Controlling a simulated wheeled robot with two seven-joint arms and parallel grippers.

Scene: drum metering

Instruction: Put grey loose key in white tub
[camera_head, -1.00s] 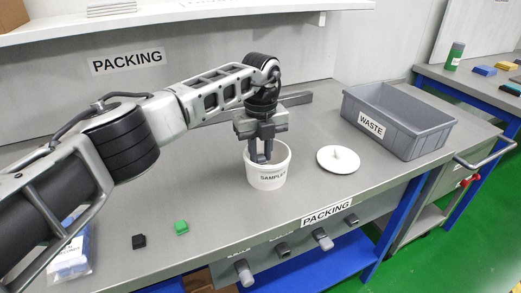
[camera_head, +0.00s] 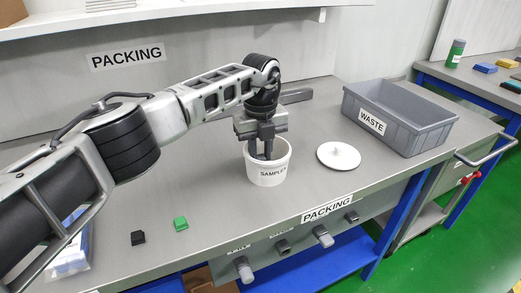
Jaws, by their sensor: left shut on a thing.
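A white tub (camera_head: 269,172) labelled "SAMPLES" stands upright on the grey packing bench. My left gripper (camera_head: 262,153) points straight down over the tub, and its fingertips reach inside the rim. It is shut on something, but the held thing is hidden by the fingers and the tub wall. I cannot make out the grey loose key anywhere on the open bench. My right gripper is not in view.
A grey "WASTE" bin (camera_head: 413,141) stands at the back right. A black block (camera_head: 138,238) and a green block (camera_head: 180,223) lie at the front left, near a clear bag with blue contents (camera_head: 72,258). Several grey knobs jut from the bench front.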

